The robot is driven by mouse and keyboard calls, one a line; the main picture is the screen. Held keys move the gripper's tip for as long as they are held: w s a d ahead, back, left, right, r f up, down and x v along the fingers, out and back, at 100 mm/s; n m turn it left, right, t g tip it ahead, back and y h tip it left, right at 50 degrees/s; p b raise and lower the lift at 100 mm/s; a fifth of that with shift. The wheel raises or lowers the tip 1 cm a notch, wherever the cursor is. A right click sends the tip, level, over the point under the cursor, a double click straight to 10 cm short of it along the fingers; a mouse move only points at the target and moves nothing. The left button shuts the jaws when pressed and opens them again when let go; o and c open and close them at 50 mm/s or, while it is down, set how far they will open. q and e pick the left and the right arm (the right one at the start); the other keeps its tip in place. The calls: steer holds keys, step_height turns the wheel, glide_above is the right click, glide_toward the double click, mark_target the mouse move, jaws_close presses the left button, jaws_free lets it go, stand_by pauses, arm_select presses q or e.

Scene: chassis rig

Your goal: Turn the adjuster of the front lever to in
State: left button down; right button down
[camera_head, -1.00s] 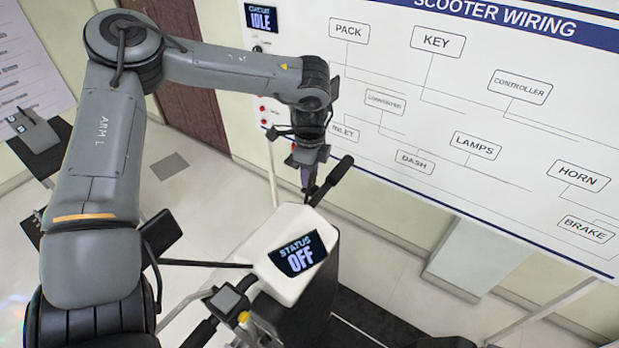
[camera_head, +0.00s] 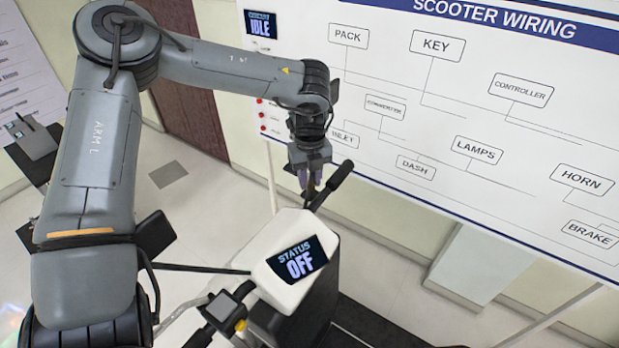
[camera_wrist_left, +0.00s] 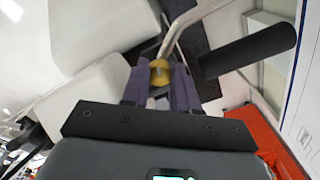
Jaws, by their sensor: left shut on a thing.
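My left gripper (camera_head: 311,184) is at the handlebar end beyond the white console (camera_head: 290,285). In the left wrist view its two purple-grey fingers (camera_wrist_left: 161,92) are shut on a small yellow adjuster (camera_wrist_left: 159,72), one finger on each side. The adjuster sits by the metal bar (camera_wrist_left: 178,28), next to a black handlebar grip (camera_wrist_left: 245,52). The grip also shows in the head view (camera_head: 335,182). The lever is not clearly made out, and I cannot read the adjuster's setting. My right gripper is not in view.
A second handlebar side with a yellow part (camera_head: 240,325) is at the lower left. A large wiring board (camera_head: 470,130) stands close behind the gripper. An orange-red surface (camera_wrist_left: 258,125) lies at right in the wrist view.

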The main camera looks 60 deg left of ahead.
mark_target(310, 182)
arm_select(q)
steer(key=shift+m, duration=0.9)
steer(key=c, duration=0.9)
jaws_free()
steer(key=shift+o, duration=0.2)
step_height(310, 182, up, 11)
steer(key=b, duration=0.1)
